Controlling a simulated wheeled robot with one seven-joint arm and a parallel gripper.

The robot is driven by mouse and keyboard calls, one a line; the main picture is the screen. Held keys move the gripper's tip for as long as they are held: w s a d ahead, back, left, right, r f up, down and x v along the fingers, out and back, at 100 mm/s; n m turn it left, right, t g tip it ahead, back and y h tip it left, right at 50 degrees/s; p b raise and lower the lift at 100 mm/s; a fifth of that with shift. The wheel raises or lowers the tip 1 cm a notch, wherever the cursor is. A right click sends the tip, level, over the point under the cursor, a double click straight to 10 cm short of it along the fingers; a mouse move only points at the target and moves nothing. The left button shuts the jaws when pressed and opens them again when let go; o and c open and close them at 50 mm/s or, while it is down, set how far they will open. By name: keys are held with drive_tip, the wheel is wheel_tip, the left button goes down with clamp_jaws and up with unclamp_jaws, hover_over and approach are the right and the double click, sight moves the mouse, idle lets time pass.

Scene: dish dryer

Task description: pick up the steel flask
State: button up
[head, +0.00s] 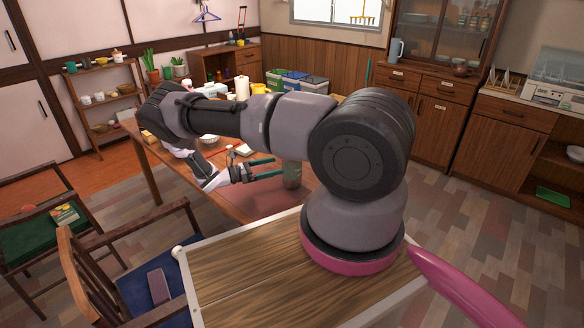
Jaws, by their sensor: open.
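A shiny grey-green cylinder (291,175), which looks like the steel flask, stands upright on the dining table (240,201) near its close edge. My arm's shoulder and upper links hide the area just right of it. My gripper (277,167) is open, low over the table, with its fingers pointing right toward the flask. The fingertips are close to the flask's left side. I cannot tell whether they touch it or reach around it.
Dishes, a white bowl (208,138) and a paper roll (242,87) crowd the table behind my arm. Chairs stand at the left, one with a blue seat (176,292). Wooden cabinets (443,128) line the back right. Floor is clear at the right.

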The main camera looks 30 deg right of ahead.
drive_tip(key=d, duration=0.4)
drive_tip(key=shift+s+d+f, duration=0.15)
drive_tip(key=shift+s, duration=0.05)
clamp_jaws()
drive_tip(key=shift+r, duration=5)
